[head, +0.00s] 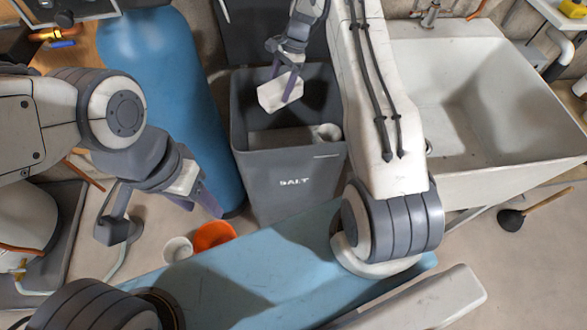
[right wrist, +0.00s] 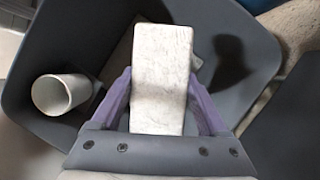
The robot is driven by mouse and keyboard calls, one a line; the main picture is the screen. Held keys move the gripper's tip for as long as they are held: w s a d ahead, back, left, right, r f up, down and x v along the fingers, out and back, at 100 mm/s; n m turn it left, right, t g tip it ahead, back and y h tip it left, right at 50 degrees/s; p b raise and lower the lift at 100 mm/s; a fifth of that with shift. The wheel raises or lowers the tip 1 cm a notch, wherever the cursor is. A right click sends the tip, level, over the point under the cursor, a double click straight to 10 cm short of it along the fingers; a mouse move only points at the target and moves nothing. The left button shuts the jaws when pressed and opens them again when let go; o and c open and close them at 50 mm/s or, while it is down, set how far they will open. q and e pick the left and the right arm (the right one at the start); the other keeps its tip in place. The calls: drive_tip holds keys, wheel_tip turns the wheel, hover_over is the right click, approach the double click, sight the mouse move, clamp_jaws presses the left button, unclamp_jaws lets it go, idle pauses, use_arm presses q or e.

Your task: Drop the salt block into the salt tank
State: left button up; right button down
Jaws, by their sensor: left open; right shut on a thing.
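The salt block (head: 281,92) is a white rectangular block held in my right gripper (head: 284,74). The right wrist view shows the block (right wrist: 162,75) between the two purple fingers of the right gripper (right wrist: 160,98), which are shut on it. The salt tank (head: 290,180) is a dark grey open bin marked "SALT". In the head view the block appears over the tank's opening; in the right wrist view the tank (right wrist: 25,85) lies behind and around it. My left gripper (head: 160,212) is open and empty at the left, apart from the tank.
A white tube (head: 328,132) stands inside the tank. A tall blue cylinder (head: 165,75) is left of the tank. An orange bucket (head: 213,236) and white cup (head: 178,248) sit in front.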

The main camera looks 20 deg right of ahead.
drive_tip(key=shift+w+f, duration=0.1)
drive_tip(key=shift+f, duration=0.1)
unclamp_jaws()
drive_tip(key=v, duration=1)
drive_tip(key=shift+d+r, duration=0.1)
drive_tip(key=shift+r, duration=0.15)
